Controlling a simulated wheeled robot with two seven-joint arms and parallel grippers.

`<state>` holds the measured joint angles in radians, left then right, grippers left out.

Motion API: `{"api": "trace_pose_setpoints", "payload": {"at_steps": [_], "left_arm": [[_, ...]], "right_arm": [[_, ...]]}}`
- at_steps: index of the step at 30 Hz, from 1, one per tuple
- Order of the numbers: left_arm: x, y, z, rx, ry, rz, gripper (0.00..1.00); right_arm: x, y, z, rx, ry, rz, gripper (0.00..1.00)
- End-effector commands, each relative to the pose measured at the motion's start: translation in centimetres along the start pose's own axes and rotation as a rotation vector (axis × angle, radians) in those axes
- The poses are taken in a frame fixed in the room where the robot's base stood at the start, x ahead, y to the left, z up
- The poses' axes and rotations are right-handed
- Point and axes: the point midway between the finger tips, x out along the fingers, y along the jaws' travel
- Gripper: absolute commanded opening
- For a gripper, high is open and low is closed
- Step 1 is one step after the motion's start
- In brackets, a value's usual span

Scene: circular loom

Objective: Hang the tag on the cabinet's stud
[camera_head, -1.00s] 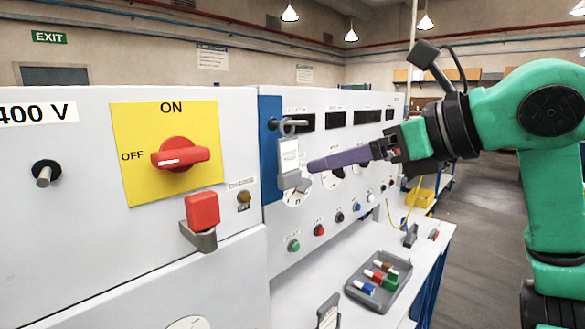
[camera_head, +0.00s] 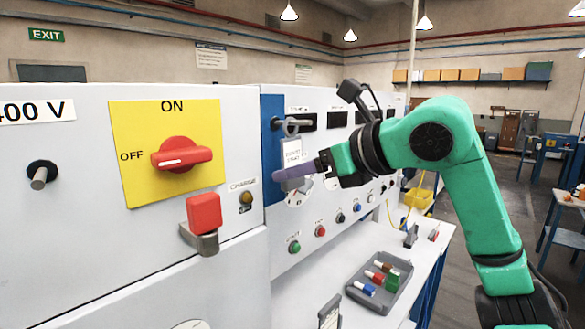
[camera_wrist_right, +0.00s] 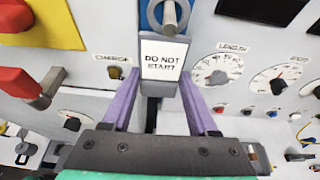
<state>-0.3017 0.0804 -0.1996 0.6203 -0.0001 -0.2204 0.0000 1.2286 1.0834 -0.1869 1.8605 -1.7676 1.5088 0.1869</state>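The tag (camera_head: 291,153) is a white plate reading "DO NOT START" with a ring at its top and a grey block at its bottom. It hangs from a peg (camera_head: 280,123) on the blue strip; the right wrist view shows the tag (camera_wrist_right: 163,57) too. My right gripper (camera_head: 284,177) has long purple fingers at the tag's lower end. In the right wrist view its fingers (camera_wrist_right: 158,88) stand apart, one on each side of the grey block. The cabinet's stud (camera_head: 40,178), light with a black collar, is bare at the far left. My left gripper is out of view.
A yellow plate with a red rotary switch (camera_head: 181,155) lies between stud and tag. A red block on a grey bracket (camera_head: 204,215) juts out below it. A grey tray (camera_head: 380,285) with coloured pieces sits on the white bench.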

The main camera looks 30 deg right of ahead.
Motion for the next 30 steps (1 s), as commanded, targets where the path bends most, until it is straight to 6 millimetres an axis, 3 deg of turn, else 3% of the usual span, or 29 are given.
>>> {"api": "trace_pose_setpoints", "payload": {"at_steps": [1, 2, 20, 30], "left_arm": [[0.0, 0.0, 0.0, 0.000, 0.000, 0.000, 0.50], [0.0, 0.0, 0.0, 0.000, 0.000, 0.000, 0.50], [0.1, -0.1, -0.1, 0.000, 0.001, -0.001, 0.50], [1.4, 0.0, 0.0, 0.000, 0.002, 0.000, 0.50]], "right_arm": [[0.0, 0.0, 0.0, 0.000, 0.000, 0.000, 0.07], [0.0, 0.0, 0.0, 0.000, 0.000, 0.000, 0.00], [-1.6, 0.0, -0.1, 0.000, -0.001, -0.001, 0.00], [-5.7, 0.0, -1.3, 0.000, -0.002, -0.002, 0.00]]}}
